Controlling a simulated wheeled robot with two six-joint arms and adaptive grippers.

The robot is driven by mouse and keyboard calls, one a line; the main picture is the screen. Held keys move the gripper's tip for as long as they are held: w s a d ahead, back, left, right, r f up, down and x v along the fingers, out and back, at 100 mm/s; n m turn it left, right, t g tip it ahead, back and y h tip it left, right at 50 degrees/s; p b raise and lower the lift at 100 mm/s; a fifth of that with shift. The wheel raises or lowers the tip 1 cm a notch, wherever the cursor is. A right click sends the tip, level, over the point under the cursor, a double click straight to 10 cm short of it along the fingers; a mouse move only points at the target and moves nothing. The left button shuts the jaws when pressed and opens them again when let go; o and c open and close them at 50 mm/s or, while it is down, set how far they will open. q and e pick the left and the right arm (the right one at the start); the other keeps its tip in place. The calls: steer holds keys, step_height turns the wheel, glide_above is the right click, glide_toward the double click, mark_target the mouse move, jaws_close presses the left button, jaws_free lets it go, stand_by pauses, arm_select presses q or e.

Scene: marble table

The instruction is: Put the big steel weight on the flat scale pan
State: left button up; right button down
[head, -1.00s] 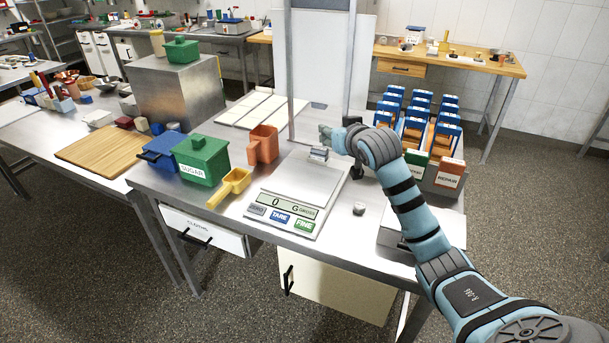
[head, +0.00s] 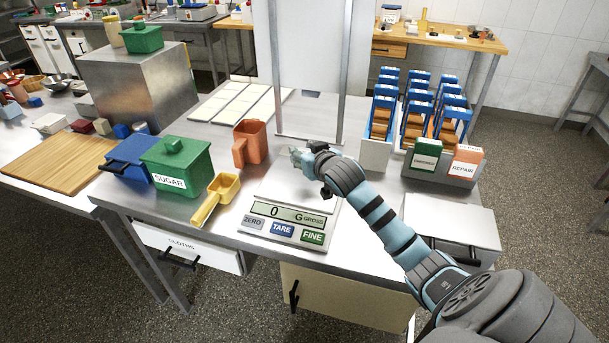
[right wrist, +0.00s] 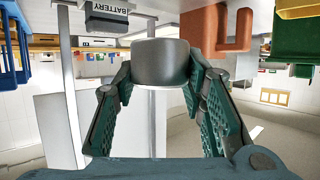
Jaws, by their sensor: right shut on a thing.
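My right gripper (head: 299,156) is over the back part of the pan in the head view. In the right wrist view its green-padded fingers (right wrist: 162,85) are shut on a grey steel weight (right wrist: 162,62). The gripper and wrist hide the weight in the head view, so I cannot tell its exact height over the pan. My left gripper is not in view.
An orange jug (head: 250,143), a yellow scoop (head: 215,197) and a green sugar box (head: 176,168) stand left of the scale. A metal frame (head: 342,75) rises behind it. Blue racks (head: 380,120) and label boxes (head: 466,160) stand to the right.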

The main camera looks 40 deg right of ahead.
mark_target(303, 180)
steer(key=f, duration=0.4)
steer(key=w+f+b, duration=0.1)
steer(key=f, duration=0.1)
steer(key=shift+a+f, duration=0.1)
steer(key=shift+s, duration=0.1)
steer(key=c, duration=1)
jaws_free()
steer(key=shift+f, duration=0.1)
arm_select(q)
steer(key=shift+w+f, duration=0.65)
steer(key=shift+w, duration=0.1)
arm_select(e)
steer(key=shift+r, duration=0.2)
steer(key=p+v, duration=0.2)
steer(key=v, duration=1)
steer(key=shift+p, duration=0.4)
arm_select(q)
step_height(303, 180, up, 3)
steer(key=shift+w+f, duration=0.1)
